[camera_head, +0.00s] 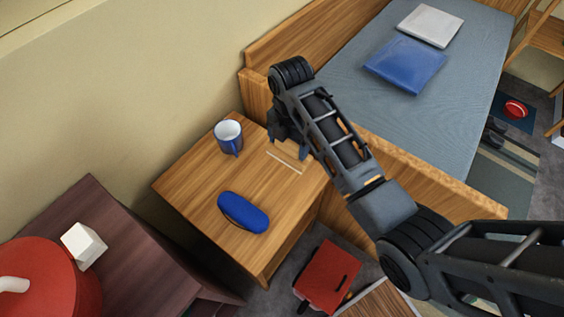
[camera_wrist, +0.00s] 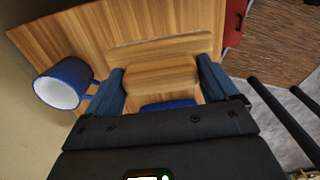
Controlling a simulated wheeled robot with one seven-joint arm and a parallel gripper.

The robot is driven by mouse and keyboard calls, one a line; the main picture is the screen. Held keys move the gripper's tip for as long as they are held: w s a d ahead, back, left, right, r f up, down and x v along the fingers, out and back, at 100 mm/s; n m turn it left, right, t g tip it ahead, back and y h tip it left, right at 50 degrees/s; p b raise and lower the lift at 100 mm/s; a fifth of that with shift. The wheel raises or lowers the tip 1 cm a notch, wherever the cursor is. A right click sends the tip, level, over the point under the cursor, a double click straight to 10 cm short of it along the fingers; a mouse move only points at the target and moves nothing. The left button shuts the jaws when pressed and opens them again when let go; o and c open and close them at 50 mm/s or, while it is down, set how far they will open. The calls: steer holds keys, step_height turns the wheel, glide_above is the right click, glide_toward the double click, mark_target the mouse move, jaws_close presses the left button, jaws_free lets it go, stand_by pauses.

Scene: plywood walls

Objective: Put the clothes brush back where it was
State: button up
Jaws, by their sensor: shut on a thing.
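In the head view my gripper (camera_head: 288,143) is low over the back right part of the wooden bedside table (camera_head: 195,184), and the arm hides most of the brush. A pale thin outline (camera_head: 285,161) marks the tabletop beside the gripper. I cannot tell whether the brush touches the table.
A blue mug (camera_head: 228,138) stands left of my gripper. A blue case (camera_head: 243,212) lies at the table's front. The wooden bed frame (camera_head: 420,174) borders the right side. A red object (camera_head: 326,276) is below the table. The tabletop between mug and case is clear.

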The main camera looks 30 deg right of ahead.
steer(key=shift+s+a+f, duration=0.35)
steer(key=shift+a+f, duration=0.15)
steer(key=shift+f, duration=0.5)
steer(key=shift+s+a+f, duration=0.3)
steer(key=shift+a+f, duration=0.2)
steer(key=shift+f, duration=0.5)
steer(key=shift+s+a+f, duration=0.35)
steer(key=shift+a+f, duration=0.15)
steer(key=shift+f, duration=0.5)
steer(key=shift+f, duration=0.1)
steer(key=o, duration=0.8)
step_height(320, 180, up, 12)
steer(key=shift+r+p, duration=0.1)
steer(key=shift+p, duration=0.3)
